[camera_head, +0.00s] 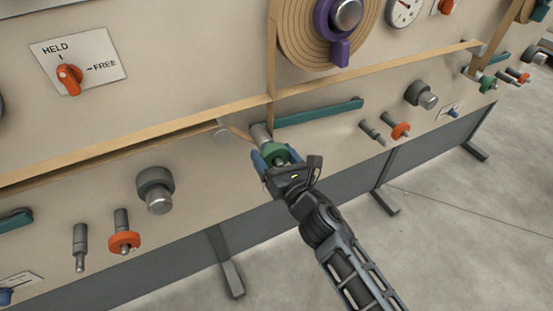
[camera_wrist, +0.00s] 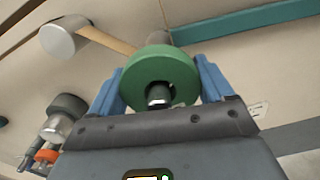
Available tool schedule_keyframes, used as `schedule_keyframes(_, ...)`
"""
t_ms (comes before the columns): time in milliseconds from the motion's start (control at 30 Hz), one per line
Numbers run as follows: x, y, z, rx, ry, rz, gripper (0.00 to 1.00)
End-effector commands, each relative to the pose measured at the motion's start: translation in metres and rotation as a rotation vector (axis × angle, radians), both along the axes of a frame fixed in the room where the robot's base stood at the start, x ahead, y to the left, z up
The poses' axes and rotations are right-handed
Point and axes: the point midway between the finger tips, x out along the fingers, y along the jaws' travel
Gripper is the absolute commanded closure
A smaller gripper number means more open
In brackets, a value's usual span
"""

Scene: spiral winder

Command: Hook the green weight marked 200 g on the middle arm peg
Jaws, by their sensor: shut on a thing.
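My gripper (camera_head: 272,158) is shut on a green ring-shaped weight (camera_head: 277,153) at the middle of the panel. In the wrist view the green weight (camera_wrist: 148,70) sits between my two blue fingers. A metal peg tip (camera_wrist: 158,97) shows through the hole in the ring, and a grey cylinder (camera_head: 261,133) lies right behind it, by the left end of the teal middle arm (camera_head: 320,112). The ring appears to be around this peg. No 200 g marking can be read. Whether the ring is seated fully is hidden.
A tan strip (camera_head: 190,118) runs just above my gripper, past a small grey roller (camera_head: 220,128). Orange weights on pegs stand left (camera_head: 124,241) and right (camera_head: 398,130). Grey knobs (camera_head: 156,188) stick out of the panel. Another green weight (camera_head: 487,84) is at the far right.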

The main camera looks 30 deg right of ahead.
Motion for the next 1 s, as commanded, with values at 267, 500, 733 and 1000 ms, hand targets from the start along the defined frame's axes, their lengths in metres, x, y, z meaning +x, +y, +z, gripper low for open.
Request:
schedule_keyframes(267, 0.0019, -0.0001, -0.0012, 0.000, -0.001, 0.000, 0.94)
schedule_keyframes(500, 0.0018, 0.0000, -0.0021, 0.000, -0.001, 0.000, 0.95)
schedule_keyframes(733, 0.0018, 0.0000, -0.0048, 0.000, -0.001, 0.000, 0.12)
schedule_keyframes(1000, 0.0017, 0.0000, -0.0051, 0.000, -0.001, 0.000, 0.00)
